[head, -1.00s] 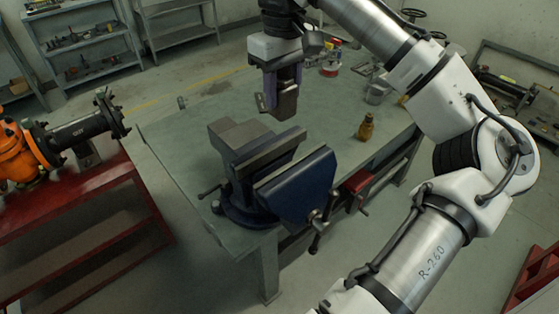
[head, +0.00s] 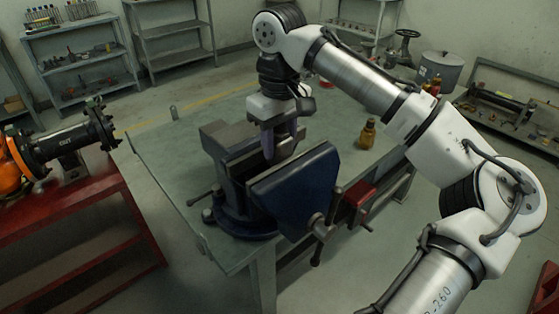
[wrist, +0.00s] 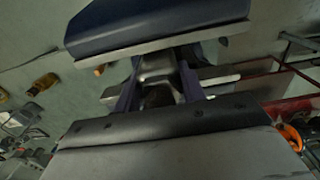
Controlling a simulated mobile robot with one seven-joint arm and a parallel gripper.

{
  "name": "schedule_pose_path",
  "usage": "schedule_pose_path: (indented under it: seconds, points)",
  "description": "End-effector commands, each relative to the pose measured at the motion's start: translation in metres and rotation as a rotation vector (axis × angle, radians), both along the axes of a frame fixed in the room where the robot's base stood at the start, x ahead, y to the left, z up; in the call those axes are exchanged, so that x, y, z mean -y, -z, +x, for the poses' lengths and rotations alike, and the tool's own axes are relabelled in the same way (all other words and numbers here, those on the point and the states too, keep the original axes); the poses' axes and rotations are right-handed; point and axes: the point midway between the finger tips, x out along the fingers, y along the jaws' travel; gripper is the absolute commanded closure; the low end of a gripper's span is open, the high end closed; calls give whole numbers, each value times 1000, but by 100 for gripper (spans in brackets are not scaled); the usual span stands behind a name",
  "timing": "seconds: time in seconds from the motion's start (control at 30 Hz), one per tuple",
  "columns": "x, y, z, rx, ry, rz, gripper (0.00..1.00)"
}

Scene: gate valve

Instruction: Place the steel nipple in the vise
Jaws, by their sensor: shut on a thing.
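The vise (head: 300,190) is blue with grey jaws and stands on the bench corner, its jaws apart. In the wrist view one blue jaw (wrist: 150,25) fills the top. My gripper (head: 281,145) points down over the gap between the jaws, its purple fingertips low at the gap. In the wrist view a shiny grey metal piece, the steel nipple (wrist: 158,72), sits between the two purple fingers, and my gripper (wrist: 158,88) is shut on it. In the head view the fingers and jaw mostly hide the nipple. I cannot tell whether it touches the jaws.
The green bench (head: 185,150) is clear to the left of the vise. A small brown bottle (head: 367,134) stands to its right. A red bench (head: 80,215) with a flanged pipe valve (head: 70,138) is at the left. A grey pot (head: 441,70) is at the back right.

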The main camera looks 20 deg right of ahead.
Motion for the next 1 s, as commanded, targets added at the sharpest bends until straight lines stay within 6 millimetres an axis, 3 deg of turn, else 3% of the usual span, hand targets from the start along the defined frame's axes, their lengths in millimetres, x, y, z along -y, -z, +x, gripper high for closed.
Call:
schedule_pose_path:
  seconds: [0.3, 0.73, 0.77, 0.9, 1.0]
  points:
    - [0, 39, 0, 1, 0, -2, 99]
    - [0, 41, 0, 0, -1, 2, 99]
    - [0, 41, 0, -2, 0, 2, 56]
    - [0, 41, 0, -1, 0, 1, 38]
    - [0, 41, 0, -1, 0, 1, 38]
